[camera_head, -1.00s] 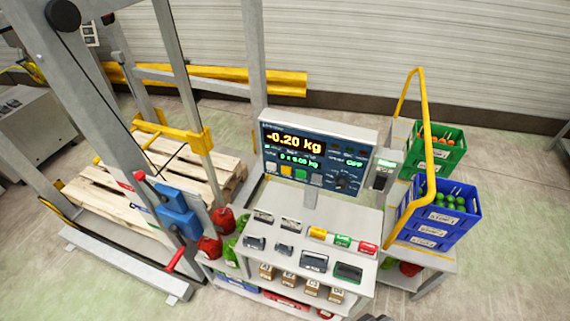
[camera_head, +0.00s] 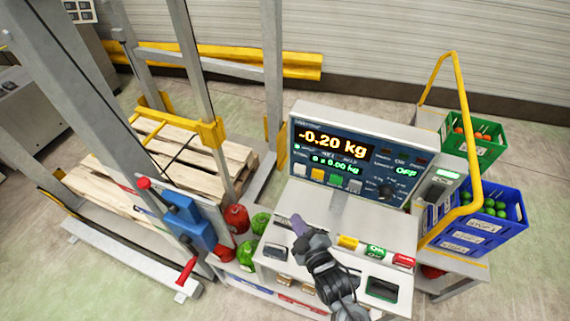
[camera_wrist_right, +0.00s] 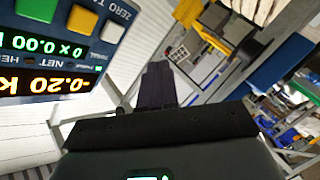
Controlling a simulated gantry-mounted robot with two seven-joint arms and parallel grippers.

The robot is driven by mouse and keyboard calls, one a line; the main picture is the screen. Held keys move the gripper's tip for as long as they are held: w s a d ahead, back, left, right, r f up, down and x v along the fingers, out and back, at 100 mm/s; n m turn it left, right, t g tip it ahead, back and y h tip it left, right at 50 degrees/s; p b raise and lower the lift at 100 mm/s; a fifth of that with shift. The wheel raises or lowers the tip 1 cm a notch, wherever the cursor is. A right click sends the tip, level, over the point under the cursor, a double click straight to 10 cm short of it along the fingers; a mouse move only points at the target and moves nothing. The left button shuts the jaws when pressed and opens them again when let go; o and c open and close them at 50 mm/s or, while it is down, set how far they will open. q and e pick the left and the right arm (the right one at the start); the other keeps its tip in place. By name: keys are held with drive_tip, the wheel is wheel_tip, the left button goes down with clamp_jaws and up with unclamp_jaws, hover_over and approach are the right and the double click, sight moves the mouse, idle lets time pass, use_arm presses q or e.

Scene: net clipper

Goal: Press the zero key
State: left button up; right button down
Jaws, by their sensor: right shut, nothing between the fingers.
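The scale console (camera_head: 345,155) stands upright on the bench, its display (camera_head: 335,142) reading -0.20 kg. Below the display is a row of keys: white, yellow, green and grey. The white key (camera_head: 299,169) at the left end is the zero key; in the right wrist view the white key (camera_wrist_right: 112,31) sits upside down beside the ZERO label. My right gripper (camera_head: 297,222) is shut and empty, above the bench, below and in front of the keys, apart from them. Its closed fingers (camera_wrist_right: 157,78) show in the right wrist view, to the right of the keys. My left gripper is out of view.
Yellow, green and red blocks (camera_head: 374,251) lie on the bench right of my gripper. A yellow rail (camera_head: 466,130) and blue crate (camera_head: 480,217) stand at the right. A lift frame with a blue box (camera_head: 188,218) and red handles stands left, near a wooden pallet (camera_head: 212,157).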

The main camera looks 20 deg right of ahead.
sight(300, 169)
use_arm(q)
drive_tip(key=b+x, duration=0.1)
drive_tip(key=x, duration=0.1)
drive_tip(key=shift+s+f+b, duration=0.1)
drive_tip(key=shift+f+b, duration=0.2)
use_arm(e)
drive_tip(key=shift+n+t+y, duration=0.3)
drive_tip(key=shift+n+t, duration=0.1)
drive_tip(key=shift+t, duration=0.2)
drive_tip(key=w, duration=0.1)
drive_tip(key=w+a+r, duration=0.1)
drive_tip(key=w, duration=0.1)
drive_tip(key=w+r, duration=0.1)
drive_tip(key=shift+w+a+r, duration=0.25)
drive_tip(key=shift+w, duration=0.15)
use_arm(q)
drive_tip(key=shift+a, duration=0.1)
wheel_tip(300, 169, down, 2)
drive_tip(key=b, duration=0.2)
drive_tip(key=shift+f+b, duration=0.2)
drive_tip(key=shift+b, duration=0.1)
use_arm(e)
drive_tip(key=w+d, duration=0.5)
drive_tip(key=w, duration=0.2)
drive_tip(key=shift+d, duration=0.3)
drive_tip(key=shift+s, duration=0.1)
